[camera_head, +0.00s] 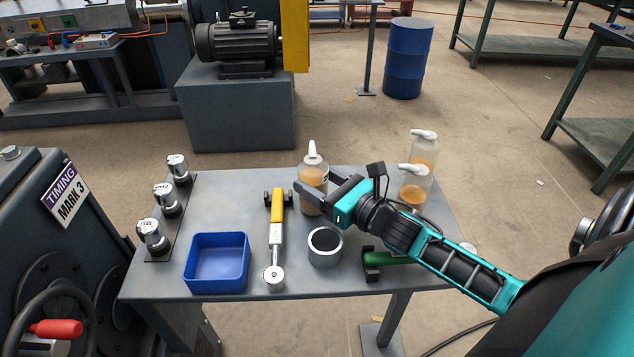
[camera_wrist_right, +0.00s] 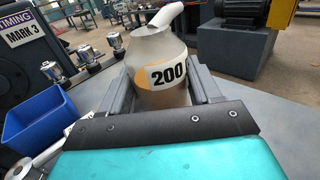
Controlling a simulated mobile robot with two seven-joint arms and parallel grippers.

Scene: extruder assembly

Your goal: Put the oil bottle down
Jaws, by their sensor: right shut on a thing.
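The oil bottle (camera_head: 313,175) is a clear bottle with a white spout and amber oil, upright at the back middle of the table (camera_head: 225,205). My right gripper (camera_head: 315,193) is shut around its body from the right. In the right wrist view, the bottle (camera_wrist_right: 163,62) stands between both fingers with a "200" label facing the camera. Its base is partly hidden by the gripper, and I cannot tell whether it touches the tabletop. My left gripper is in neither view.
Two similar bottles (camera_head: 424,148) (camera_head: 412,190) stand at the right, behind my right arm. A metal ring (camera_head: 325,258), a yellow-handled tool (camera_head: 278,207), a blue bin (camera_head: 217,284) and several silver-topped knobs (camera_head: 165,208) are also on the table. A green-handled tool (camera_head: 395,257) lies under my arm.

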